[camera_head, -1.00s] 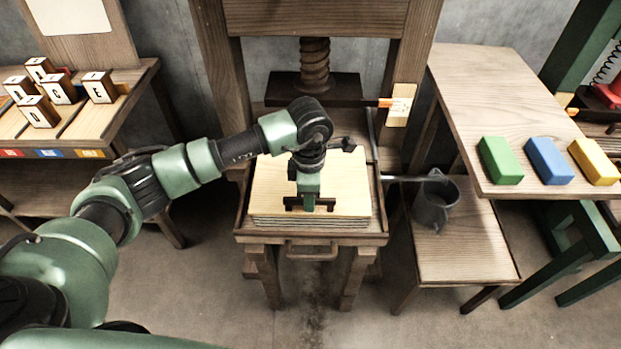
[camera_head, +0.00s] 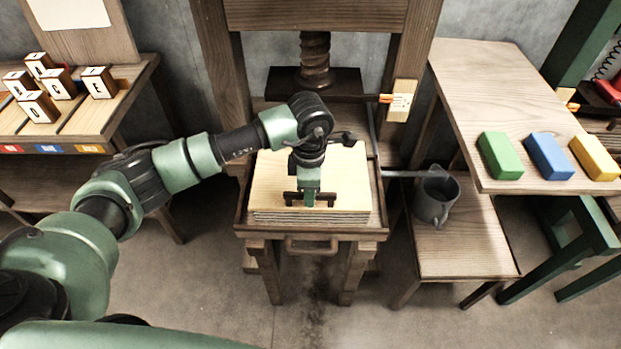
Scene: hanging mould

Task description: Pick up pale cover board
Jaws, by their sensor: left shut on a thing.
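The pale cover board (camera_head: 345,180) lies flat on top of a stack of grey-edged sheets (camera_head: 310,217) in the wooden tray of the press. My left gripper (camera_head: 310,203) points down at the front part of the board. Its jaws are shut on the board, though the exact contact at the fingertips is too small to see. The board still looks level and close against the stack. My right gripper is not in view.
The press screw and dark plate (camera_head: 315,83) stand behind the board. A grey watering can (camera_head: 435,198) sits on a low bench at right. Green (camera_head: 500,155), blue (camera_head: 549,156) and yellow (camera_head: 594,156) blocks lie on the right table. Letter cubes (camera_head: 38,106) stand at left.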

